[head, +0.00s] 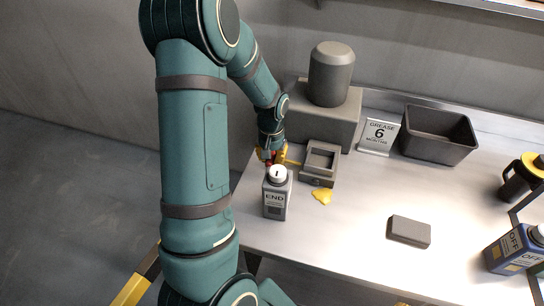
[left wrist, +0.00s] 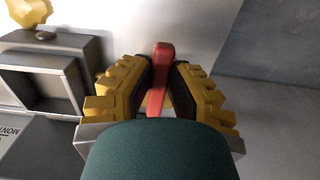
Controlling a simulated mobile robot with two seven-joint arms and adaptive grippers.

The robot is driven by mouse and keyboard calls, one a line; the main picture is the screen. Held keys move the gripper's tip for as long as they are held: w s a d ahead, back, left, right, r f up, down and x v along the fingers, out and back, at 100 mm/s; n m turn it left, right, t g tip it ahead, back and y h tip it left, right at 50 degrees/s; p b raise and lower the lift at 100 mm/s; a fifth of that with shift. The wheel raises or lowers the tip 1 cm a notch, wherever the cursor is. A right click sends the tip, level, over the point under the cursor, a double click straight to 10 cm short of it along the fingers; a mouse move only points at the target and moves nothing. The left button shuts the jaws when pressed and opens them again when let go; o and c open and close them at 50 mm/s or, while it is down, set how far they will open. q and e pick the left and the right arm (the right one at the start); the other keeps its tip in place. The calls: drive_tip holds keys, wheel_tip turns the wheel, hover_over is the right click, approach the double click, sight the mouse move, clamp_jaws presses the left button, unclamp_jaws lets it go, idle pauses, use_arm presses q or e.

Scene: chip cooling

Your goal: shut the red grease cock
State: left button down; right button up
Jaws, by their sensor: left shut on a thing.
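The red grease cock shows as a red lever (left wrist: 162,62) between the yellow-padded fingers of my left gripper (left wrist: 160,85) in the left wrist view. The gripper is shut on the lever, and the lever's end sticks out past the fingertips. In the head view my left gripper (head: 275,157) is at the left end of the bench, just left of an open grey box (head: 319,163). Only a small red part of the cock (head: 267,156) shows there. My arm and fingers hide the rest, and I cannot tell its valve position.
A grey bottle marked END (head: 277,200) stands close in front of my left gripper. A yellow grease blob (head: 322,197) lies by the box. A grey machine block (head: 325,120) stands behind. A sign (head: 377,136), dark bin (head: 438,150), grey block (head: 408,231) and blue bottle (head: 508,250) are further right.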

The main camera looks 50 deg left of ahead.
use_arm(q)
drive_tip(key=shift+s+f, duration=0.1)
drive_tip(key=c, duration=0.9)
unclamp_jaws()
drive_tip(key=shift+r, duration=0.45)
wheel_tip(320, 180, up, 11)
drive_tip(key=shift+r, duration=0.1)
